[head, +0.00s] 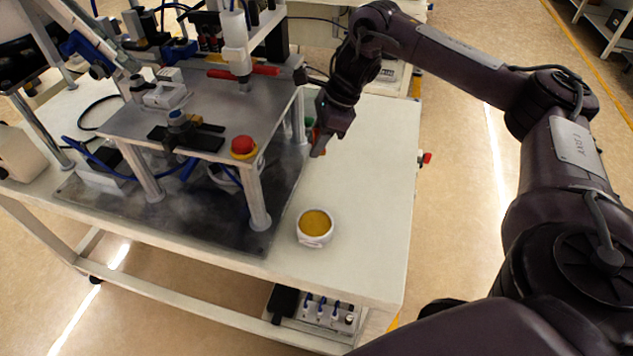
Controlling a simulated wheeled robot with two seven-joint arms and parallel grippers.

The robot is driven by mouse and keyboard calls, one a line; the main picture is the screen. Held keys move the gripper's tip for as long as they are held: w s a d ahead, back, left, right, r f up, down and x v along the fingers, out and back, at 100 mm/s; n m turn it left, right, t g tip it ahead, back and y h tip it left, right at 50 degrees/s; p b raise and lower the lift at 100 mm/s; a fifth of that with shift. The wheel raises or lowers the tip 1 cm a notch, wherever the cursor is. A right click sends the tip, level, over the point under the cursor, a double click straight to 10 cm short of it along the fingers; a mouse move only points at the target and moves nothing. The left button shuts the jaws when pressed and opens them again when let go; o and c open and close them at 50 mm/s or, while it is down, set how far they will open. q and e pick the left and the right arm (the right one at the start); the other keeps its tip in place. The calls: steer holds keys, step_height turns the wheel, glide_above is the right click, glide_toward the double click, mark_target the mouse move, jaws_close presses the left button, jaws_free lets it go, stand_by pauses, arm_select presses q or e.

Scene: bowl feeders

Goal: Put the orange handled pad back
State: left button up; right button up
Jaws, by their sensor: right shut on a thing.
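My right gripper (320,145) reaches down from the upper right over the white table, just right of the raised metal plate's edge. My left gripper is not in view.
A white round cup with an ochre top (315,224) stands near the table's front. A raised metal plate (225,112) on posts fills the left, with a red knob (243,146) at its corner. The white table top (375,180) is clear to the right.

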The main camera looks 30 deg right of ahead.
mark_target(311, 187)
step_height(311, 187, down, 11)
steer(key=shift+f+p, duration=0.2)
steer(key=shift+p, duration=0.3)
steer(key=shift+f, duration=0.1)
steer(key=shift+f, duration=0.1)
steer(key=o, duration=0.9)
steer(key=shift+r, duration=0.25)
steer(key=b+v, duration=0.1)
steer(key=v, duration=1)
steer(key=shift+s+d+r, duration=0.15)
steer(key=shift+d+r, duration=0.1)
steer(key=shift+r, duration=0.05)
steer(key=shift+a+f, duration=0.1)
